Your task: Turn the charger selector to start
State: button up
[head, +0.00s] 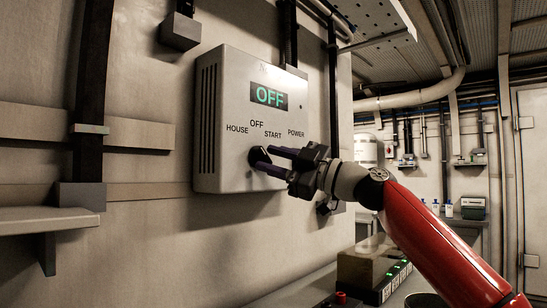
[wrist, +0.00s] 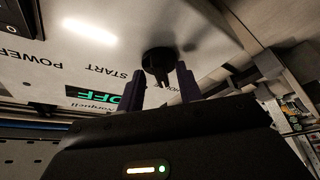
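The charger (head: 223,170) is a pale grey wall box with a lit green display (head: 268,96) reading OFF. The labels HOUSE, OFF, START and POWER sit above its black selector knob (head: 258,155). The knob also shows in the wrist view (wrist: 157,62), with its grip bar between my fingers. My gripper (head: 268,160) is at the knob with its two purple fingers apart. In the wrist view my gripper (wrist: 162,84) has a visible gap on each side of the bar.
A grey shelf (head: 45,219) juts from the wall at the left. Below the box, a battery-like unit with green lights (head: 395,278) stands on a bench. Dark vertical conduits run along the wall. The space in front of the box is open.

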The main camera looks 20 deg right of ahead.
grip_shut()
